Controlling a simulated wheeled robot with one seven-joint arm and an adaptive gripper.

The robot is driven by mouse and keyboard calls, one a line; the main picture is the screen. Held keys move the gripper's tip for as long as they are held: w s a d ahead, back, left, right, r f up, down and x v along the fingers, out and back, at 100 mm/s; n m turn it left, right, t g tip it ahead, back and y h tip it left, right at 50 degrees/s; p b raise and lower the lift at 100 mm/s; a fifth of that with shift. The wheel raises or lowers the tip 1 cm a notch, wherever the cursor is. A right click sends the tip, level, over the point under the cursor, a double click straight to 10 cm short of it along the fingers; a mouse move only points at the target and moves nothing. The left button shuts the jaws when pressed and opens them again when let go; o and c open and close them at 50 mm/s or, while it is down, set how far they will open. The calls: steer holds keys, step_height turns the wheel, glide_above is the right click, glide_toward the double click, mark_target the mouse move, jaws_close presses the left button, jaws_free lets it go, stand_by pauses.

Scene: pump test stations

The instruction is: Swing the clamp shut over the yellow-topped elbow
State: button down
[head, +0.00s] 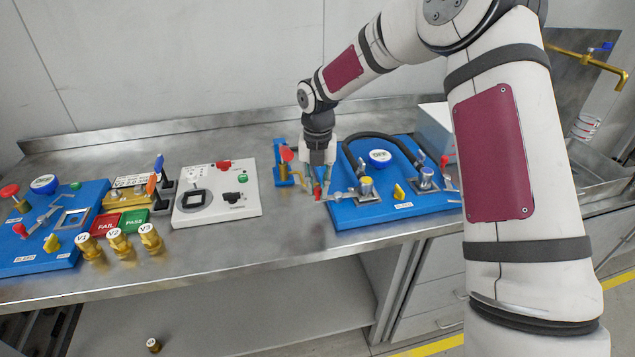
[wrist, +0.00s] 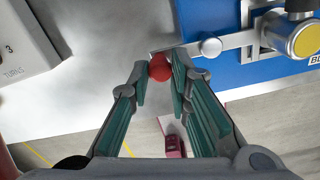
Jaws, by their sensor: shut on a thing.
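The yellow-topped elbow (head: 366,182) stands on the blue board (head: 400,212) in the head view. Its round yellow top (wrist: 306,41) shows at the upper right of the wrist view. The clamp (wrist: 236,42) is a flat metal bar left of the elbow, its inner end close by the elbow's base; I cannot tell whether it is locked. Its red ball knob (wrist: 160,68) sits at the bar's outer end, by the board's left edge. My gripper (head: 318,180) is shut on this knob, with the green-padded fingertips (wrist: 160,75) on either side of it.
A blue-topped elbow (head: 427,174), black hose (head: 385,137) and small yellow handle (head: 399,191) share the board. A white panel (head: 215,203) stands to the left. A blue stand (head: 281,170) is close by my gripper. The bench's front edge (head: 290,240) is near.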

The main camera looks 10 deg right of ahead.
steer(key=shift+s, duration=0.1)
stand_by(0.5)
steer(key=c, duration=1.5)
jaws_free()
step_height(320, 180, up, 12)
